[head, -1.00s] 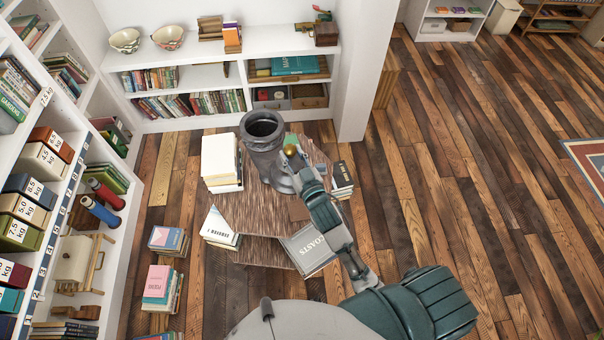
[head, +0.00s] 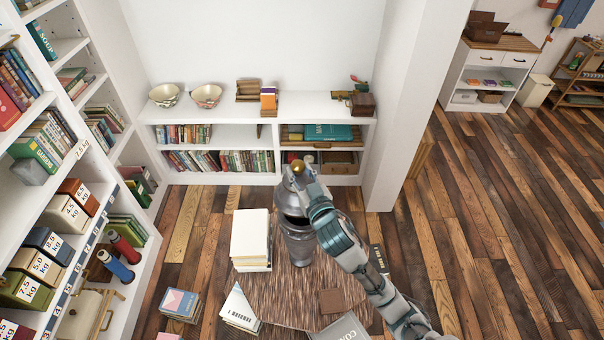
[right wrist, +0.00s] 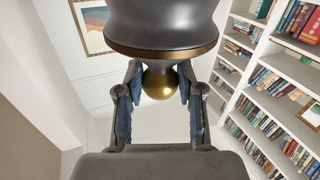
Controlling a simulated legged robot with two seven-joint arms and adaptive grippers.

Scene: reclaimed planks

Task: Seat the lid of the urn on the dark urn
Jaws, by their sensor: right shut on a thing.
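The dark grey urn (head: 298,242) stands upright on the brown wooden table. The lid of the urn (head: 288,195), a grey dome with a gold knob (head: 297,168), is over the urn's mouth in the head view. A dark band shows between lid and urn body, but I cannot tell whether they touch. My right gripper (head: 305,182) is shut on the lid at its knob. In the right wrist view the gold knob (right wrist: 160,82) sits between the blue finger pads, with a dark gold-rimmed body (right wrist: 162,25) above it. My left gripper is out of view.
A stack of white books (head: 250,240) stands close left of the urn on the table (head: 270,298). Another book (head: 240,310) and a brown block (head: 333,300) lie nearer the front. A white shelf (head: 235,105) with bowls is behind; open plank floor is at right.

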